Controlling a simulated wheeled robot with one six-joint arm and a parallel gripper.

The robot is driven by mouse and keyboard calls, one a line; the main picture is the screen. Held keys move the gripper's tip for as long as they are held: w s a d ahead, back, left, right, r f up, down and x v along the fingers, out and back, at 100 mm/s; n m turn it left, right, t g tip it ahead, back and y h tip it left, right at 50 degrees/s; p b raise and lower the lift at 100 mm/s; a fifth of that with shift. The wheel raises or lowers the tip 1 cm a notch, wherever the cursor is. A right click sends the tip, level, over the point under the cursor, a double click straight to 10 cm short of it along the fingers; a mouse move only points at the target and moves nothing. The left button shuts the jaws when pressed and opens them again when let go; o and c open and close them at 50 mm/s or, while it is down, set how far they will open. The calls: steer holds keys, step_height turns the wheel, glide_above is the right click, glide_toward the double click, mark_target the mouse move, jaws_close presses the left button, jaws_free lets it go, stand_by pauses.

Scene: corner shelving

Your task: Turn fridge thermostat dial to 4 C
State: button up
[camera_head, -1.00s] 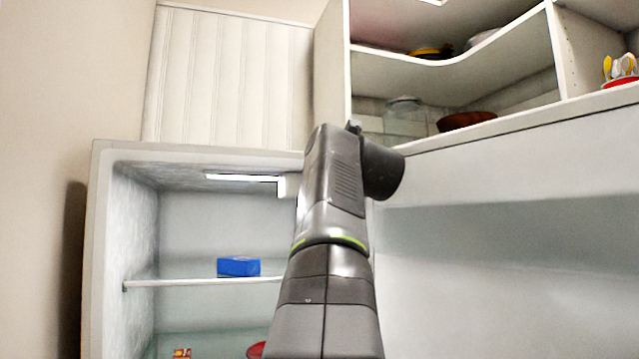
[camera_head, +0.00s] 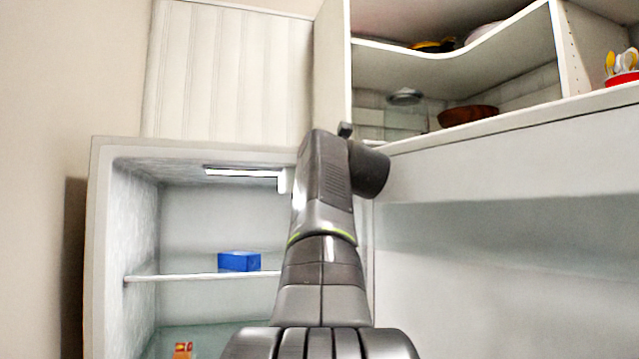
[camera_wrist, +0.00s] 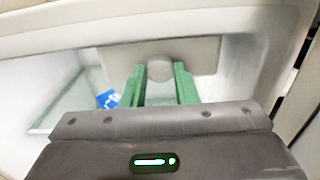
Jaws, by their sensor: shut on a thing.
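The thermostat dial (camera_wrist: 160,68) is a round grey knob on the front of a pale grey housing (camera_wrist: 205,52) under the fridge's top edge. My gripper (camera_wrist: 159,71) has its two green fingers on either side of the dial, closed on its sides. The dial's markings cannot be read. In the head view, a small part of the white housing (camera_head: 285,180) shows beside the lit strip at the top of the open fridge (camera_head: 97,250). My arm hides the dial and my gripper there.
A blue box (camera_head: 239,261) stands on the upper fridge shelf (camera_head: 200,277). A small orange-red item (camera_head: 183,350) is lower down. The fridge's right side wall is close to my arm. Corner shelves (camera_head: 460,57) with bowls (camera_head: 468,115) are above right.

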steer(key=shift+m+p, duration=0.8)
steer(key=shift+p, duration=0.35)
steer(key=o, duration=1)
steer(key=shift+s, duration=0.1)
steer(key=b+v, duration=0.3)
steer(key=v, duration=1)
steer(key=shift+s+d, duration=0.15)
steer(key=shift+s, duration=0.15)
